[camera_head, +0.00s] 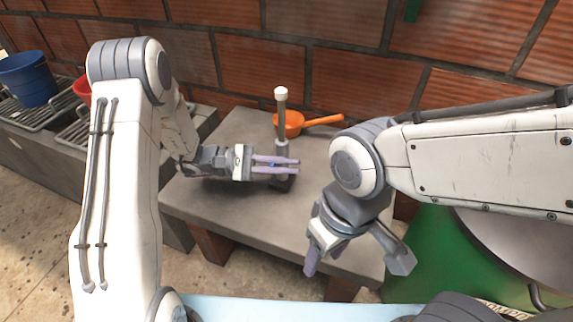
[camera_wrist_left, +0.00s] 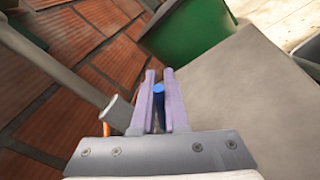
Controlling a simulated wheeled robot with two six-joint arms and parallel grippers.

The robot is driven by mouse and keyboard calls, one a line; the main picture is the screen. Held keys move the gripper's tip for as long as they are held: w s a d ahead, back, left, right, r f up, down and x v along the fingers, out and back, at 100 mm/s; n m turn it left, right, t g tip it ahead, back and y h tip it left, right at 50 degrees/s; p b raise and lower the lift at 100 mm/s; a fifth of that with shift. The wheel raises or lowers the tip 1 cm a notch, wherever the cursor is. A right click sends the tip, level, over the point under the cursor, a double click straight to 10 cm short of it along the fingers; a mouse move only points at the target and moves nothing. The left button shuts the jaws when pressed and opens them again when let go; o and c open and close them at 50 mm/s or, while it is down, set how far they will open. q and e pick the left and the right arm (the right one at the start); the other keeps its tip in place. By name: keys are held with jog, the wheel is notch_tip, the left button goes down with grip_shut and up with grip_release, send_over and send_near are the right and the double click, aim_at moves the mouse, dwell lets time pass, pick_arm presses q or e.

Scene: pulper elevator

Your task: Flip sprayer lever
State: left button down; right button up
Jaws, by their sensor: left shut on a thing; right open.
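The sprayer (camera_head: 281,112) is an upright grey post with a pale knob on top and a dark base. It stands on the grey slab table. In the left wrist view the grey post (camera_wrist_left: 62,68) slants in from the left. My left gripper (camera_head: 297,166) reaches across low on the post, its purple fingers shut on a small blue lever (camera_head: 274,164). The blue lever (camera_wrist_left: 158,92) also shows between the fingers (camera_wrist_left: 161,84) in the left wrist view. The fingers partly hide the lever and the lower post. My right gripper (camera_head: 357,264) is open and empty over the table's front right.
An orange ladle (camera_head: 288,124) lies behind the post. A brick wall (camera_head: 340,35) closes off the back. A green machine (camera_head: 440,250) stands at the right. A blue bucket (camera_head: 28,80) and a red container (camera_head: 82,88) are at the far left. The table's front left is clear.

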pick_arm(q)
jog(key=n+p, duration=0.1)
jog(key=p, duration=0.1)
jog(key=w+n+p, duration=0.1)
jog(key=p, duration=0.2)
jog(key=shift+d+r+n+y, duration=0.1)
jog(key=shift+r+n+y, duration=0.1)
jog(key=shift+n+y, duration=0.1)
jog(key=c, duration=0.9)
grip_release()
jog(key=shift+w+a+r+p, duration=0.15)
jog(key=shift+a+p, duration=0.45)
jog(key=shift+a, duration=2.05)
jog(key=shift+w+a+r+p, duration=0.15)
jog(key=shift+a+p, duration=0.45)
jog(key=shift+a, duration=2)
